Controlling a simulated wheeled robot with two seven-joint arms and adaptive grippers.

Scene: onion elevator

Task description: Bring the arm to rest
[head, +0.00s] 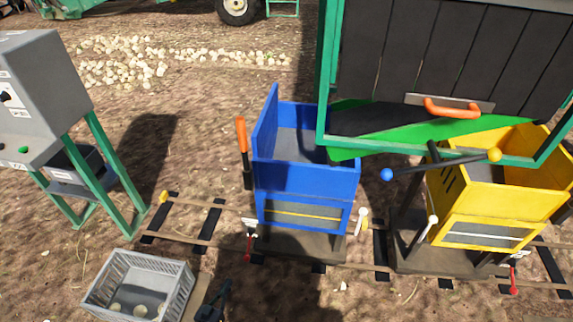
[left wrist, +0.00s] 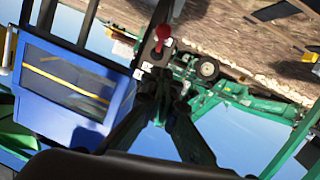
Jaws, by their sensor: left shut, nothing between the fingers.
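My left gripper (head: 216,300) is small and dark at the bottom of the head view, just right of the grey crate (head: 140,286) and in front of the track. It is shut and holds nothing. In the left wrist view its dark fingers (left wrist: 165,88) meet near the middle of the picture. A red-knobbed lever (left wrist: 163,36) shows beyond the fingertips there; whether they touch cannot be told. The blue cart (head: 305,182) also shows tilted in the left wrist view (left wrist: 70,86). My right gripper is in neither view.
The yellow cart (head: 490,205) stands right of the blue cart on the rails (head: 190,236), under a green-framed hopper (head: 440,60) with an orange handle (head: 452,108). A grey control box (head: 40,95) stands at left. The crate holds a few onions.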

